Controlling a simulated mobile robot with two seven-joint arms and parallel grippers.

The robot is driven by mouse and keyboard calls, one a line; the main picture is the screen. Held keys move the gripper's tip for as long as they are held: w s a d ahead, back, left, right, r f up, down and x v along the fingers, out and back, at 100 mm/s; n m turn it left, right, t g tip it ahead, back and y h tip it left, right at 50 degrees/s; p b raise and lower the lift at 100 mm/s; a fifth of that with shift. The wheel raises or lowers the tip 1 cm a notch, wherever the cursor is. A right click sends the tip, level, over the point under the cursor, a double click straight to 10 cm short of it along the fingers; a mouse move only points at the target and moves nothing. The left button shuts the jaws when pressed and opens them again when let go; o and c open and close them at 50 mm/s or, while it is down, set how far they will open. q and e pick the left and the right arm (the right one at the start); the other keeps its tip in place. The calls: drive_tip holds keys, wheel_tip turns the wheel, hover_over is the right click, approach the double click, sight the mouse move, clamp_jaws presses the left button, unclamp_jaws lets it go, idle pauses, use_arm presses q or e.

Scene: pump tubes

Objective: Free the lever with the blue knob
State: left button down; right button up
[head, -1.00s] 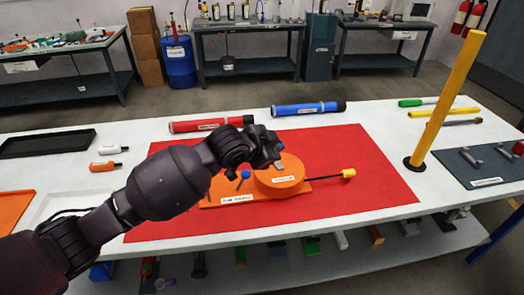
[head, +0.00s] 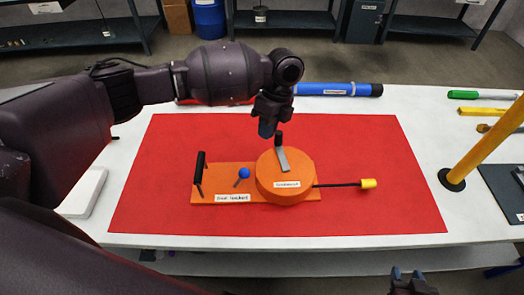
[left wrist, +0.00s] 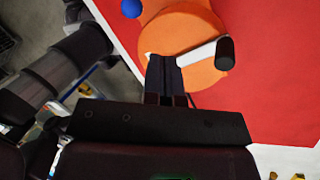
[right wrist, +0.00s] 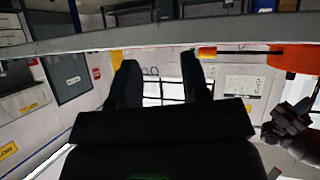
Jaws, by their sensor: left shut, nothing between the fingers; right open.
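An orange base plate (head: 208,188) lies on a red mat and carries a round orange disc (head: 270,180). The small lever with the blue knob (head: 244,173) stands on the plate, left of the disc. It shows at the top of the left wrist view (left wrist: 131,8). A flat grey bar (head: 284,160) with an upright black knob (head: 278,139) lies across the disc. My left gripper (head: 266,130) is shut and empty, pointing down just behind the black knob; contact cannot be told. My right gripper (right wrist: 168,85) is open and empty, low at the head view's bottom edge.
A black handle (head: 200,168) stands at the plate's left end. A rod with a yellow end (head: 368,183) sticks out right of the disc. A yellow post (head: 490,150) stands at the right. A blue tube (head: 335,89) lies behind. Red mat (head: 390,150) is bare around the plate.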

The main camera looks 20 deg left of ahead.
use_arm(q)
drive_tip(key=s, duration=0.1)
approach(239, 179)
drive_tip(key=shift+m, duration=0.4)
drive_tip(key=f, duration=0.1)
drive_tip(key=w+d+f, duration=0.1)
drive_tip(key=f, duration=0.2)
drive_tip(key=shift+w+d+f, duration=0.15)
drive_tip(key=shift+d+f, duration=0.15)
drive_tip(key=shift+d, duration=0.1)
drive_tip(key=shift+a+f, duration=0.1)
drive_tip(key=shift+f, duration=0.35)
use_arm(e)
drive_tip(key=shift+s+f, duration=0.15)
drive_tip(key=shift+s, duration=0.85)
drive_tip(key=shift+w, duration=0.1)
